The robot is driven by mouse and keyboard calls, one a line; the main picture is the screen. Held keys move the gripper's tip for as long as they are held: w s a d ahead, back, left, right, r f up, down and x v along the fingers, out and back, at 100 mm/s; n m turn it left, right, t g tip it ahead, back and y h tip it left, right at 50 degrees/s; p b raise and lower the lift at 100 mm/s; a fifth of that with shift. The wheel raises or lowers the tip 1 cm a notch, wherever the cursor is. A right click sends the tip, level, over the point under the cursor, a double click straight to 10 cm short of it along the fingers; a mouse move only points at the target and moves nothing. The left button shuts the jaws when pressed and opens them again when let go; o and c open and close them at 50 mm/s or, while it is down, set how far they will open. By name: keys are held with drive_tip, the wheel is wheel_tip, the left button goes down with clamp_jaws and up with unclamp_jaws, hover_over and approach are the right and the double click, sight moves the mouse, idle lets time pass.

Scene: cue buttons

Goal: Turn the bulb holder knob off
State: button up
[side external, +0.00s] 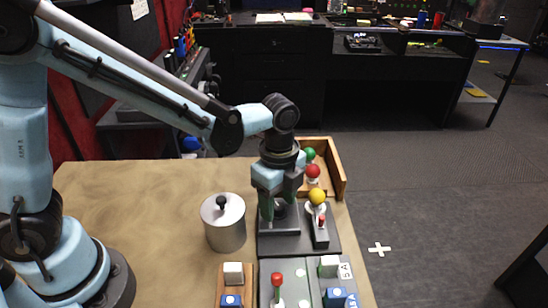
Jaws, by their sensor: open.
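A yellow bulb (317,196) sits in a white socket on the grey bulb holder base (284,247). A small red switch (322,221) stands on a dark block just below the bulb. My gripper (280,210) points down over the left part of the base, left of the bulb. Its green-padded fingers are apart, with a dark round shape, which looks like the knob (281,209), between them. The fingers partly hide the knob, so its turn and any contact cannot be told.
A metal pot with a black-knobbed lid (224,226) stands left of the base. A wooden tray (338,170) with green and red bulbs (313,171) is behind. In front are a red-topped lever (277,280), a white block (233,273) and blue blocks (335,297). The table's left is clear.

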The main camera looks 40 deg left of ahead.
drive_tip(key=shift+c, duration=0.5)
drive_tip(key=c, duration=1)
drive_tip(key=shift+o, duration=0.2)
drive_tip(key=shift+n, duration=0.3)
drive_tip(key=n, duration=1.1)
drive_tip(key=shift+n, duration=0.3)
drive_tip(key=n, duration=0.6)
drive_tip(key=shift+d, duration=0.1)
drive_tip(key=n, duration=0.5)
drive_tip(key=shift+n, duration=0.5)
